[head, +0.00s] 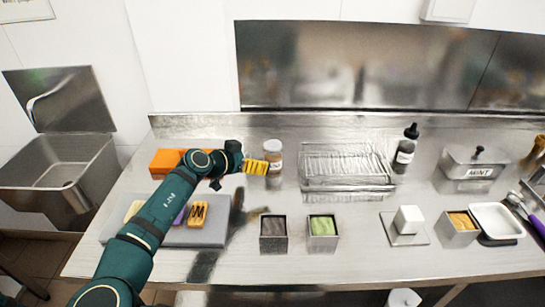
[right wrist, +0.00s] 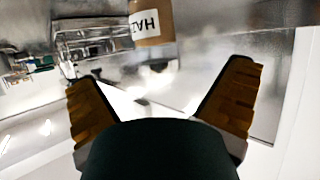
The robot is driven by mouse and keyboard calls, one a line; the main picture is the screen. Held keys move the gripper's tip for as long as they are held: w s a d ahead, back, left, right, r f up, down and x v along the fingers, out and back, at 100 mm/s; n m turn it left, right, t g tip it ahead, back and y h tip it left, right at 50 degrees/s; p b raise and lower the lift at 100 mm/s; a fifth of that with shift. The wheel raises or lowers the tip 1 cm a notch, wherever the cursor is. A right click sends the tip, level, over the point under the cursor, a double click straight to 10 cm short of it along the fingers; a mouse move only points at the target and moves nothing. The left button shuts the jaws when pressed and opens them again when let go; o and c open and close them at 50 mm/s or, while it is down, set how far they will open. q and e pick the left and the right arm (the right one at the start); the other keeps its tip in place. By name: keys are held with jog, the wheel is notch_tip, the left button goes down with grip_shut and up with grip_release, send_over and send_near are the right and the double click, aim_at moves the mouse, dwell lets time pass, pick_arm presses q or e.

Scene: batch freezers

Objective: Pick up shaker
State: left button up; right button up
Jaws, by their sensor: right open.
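The shaker (head: 273,158) is a clear jar with a pale lid and brownish contents, standing upright on the steel counter. It also shows upside down at the top of the right wrist view (right wrist: 165,36), with a white label partly reading "HAZ". My right gripper (head: 257,167) has yellow fingers and is just left of the shaker in the head view. In the right wrist view its fingers (right wrist: 163,78) are wide apart with nothing between them; the shaker is beyond the tips. Whether a finger touches it cannot be told. My left gripper is not in view.
A wire rack tray (head: 347,187) stands right of the shaker, with a dark-capped bottle (head: 405,150) beyond. Two small square bins (head: 274,246) sit in front. An orange box (head: 163,163) and grey board (head: 200,238) lie left, partly under my arm.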

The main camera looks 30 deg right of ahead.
aim_at(265, 155)
jog(key=x, duration=0.3)
jog(key=shift+w+d, duration=0.1)
jog(key=shift+s+b+x, duration=0.15)
jog(key=shift+b+x, duration=0.05)
jog(key=shift+x, duration=1.15)
jog(key=shift+s+b+x, duration=0.15)
jog(key=shift+x, duration=1.2)
jog(key=shift+d, duration=0.1)
jog(key=c, duration=1.3)
